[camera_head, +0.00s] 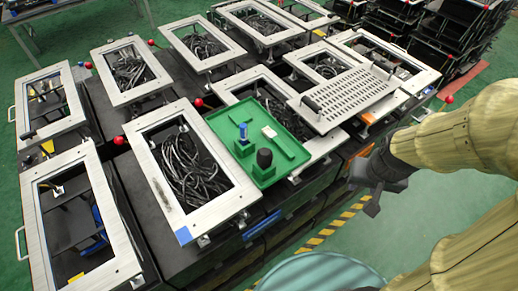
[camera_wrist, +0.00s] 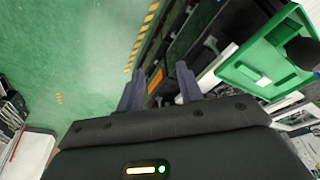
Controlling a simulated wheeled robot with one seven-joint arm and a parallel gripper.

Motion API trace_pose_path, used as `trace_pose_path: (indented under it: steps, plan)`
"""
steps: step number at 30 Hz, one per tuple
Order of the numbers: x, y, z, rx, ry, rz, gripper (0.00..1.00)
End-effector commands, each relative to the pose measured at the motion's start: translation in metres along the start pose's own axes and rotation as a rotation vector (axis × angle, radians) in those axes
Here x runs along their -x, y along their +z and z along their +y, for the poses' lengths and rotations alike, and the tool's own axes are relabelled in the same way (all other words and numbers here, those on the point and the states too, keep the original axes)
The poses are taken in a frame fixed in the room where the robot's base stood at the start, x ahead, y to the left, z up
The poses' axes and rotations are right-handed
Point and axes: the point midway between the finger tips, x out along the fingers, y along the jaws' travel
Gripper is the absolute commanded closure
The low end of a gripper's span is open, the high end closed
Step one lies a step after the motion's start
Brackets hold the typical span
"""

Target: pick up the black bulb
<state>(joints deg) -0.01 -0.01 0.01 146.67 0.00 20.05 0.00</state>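The black bulb (camera_head: 264,158) stands upright near the front corner of a green tray (camera_head: 262,183). In the wrist view the dark bulb (camera_wrist: 304,52) is at the right edge, partly cut off, on the green tray (camera_wrist: 252,76). My gripper (camera_head: 371,189) is to the right of the tray in the head view, beyond the fixture's edge and apart from the bulb. In the wrist view the two fingers of my gripper (camera_wrist: 160,88) are spread with nothing between them.
A blue piece (camera_head: 243,141) and a pale block (camera_head: 269,132) share the tray. A perforated metal plate (camera_head: 345,97) with a handle lies behind it. Framed cable boxes (camera_head: 182,165) are to the left. Green floor with yellow-black tape (camera_head: 318,238) lies in front.

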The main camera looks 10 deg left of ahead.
Motion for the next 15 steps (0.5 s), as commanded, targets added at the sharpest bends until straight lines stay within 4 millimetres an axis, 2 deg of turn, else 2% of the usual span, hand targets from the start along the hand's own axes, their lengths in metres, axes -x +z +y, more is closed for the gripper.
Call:
trace_pose_path:
  steps: [8,12,15]
  plan:
    - [0.0,0.0,0.0,0.0,0.0,0.0,0.64]
    - [0.002,-0.003,-0.003,-0.004,-0.003,-0.003,0.36]
    - [0.008,-0.012,-0.011,-0.019,-0.012,-0.015,0.34]
